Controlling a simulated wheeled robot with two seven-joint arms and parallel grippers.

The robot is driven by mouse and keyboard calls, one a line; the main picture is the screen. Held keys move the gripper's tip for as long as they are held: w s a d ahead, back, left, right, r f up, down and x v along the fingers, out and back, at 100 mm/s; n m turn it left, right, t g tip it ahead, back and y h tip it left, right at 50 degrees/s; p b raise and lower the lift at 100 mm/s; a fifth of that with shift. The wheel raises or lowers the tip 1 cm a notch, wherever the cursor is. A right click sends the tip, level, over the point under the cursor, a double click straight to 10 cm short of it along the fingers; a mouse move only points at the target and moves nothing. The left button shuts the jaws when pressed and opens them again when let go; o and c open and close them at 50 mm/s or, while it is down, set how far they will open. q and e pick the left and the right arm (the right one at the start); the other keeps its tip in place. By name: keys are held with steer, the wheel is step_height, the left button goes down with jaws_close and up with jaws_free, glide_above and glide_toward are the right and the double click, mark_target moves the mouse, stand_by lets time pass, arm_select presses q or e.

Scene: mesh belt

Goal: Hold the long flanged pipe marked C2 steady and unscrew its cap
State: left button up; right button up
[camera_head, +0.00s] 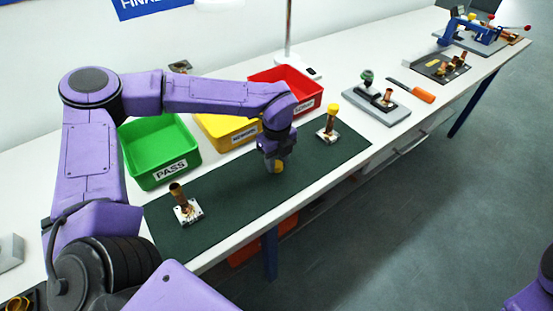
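My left gripper (277,165) points down over the dark green mat (240,185), right of its middle. A small yellow cap (279,168) shows at its fingertips, and the fingers appear closed on it. No pipe or flange shows under this cap. An uncapped copper pipe (177,193) stands upright on its square flange at the mat's left end. Another flanged pipe (329,127) with a yellow cap (333,110) stands at the right end. The C2 mark cannot be read on either pipe. My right gripper is out of view; only a bit of purple arm shows at bottom right.
Behind the mat stand a green PASS bin (158,172), a yellow bin (225,132) and a red bin (312,92). A grey fixture (378,108) and an orange-handled tool (422,95) lie to the right.

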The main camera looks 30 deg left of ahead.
mark_target(277, 162)
arm_select(q)
steer(key=o, duration=0.3)
steer(key=shift+r, duration=0.35)
step_height(277, 162, up, 12)
steer(key=shift+f+b, duration=0.15)
steer(key=shift+b, duration=0.6)
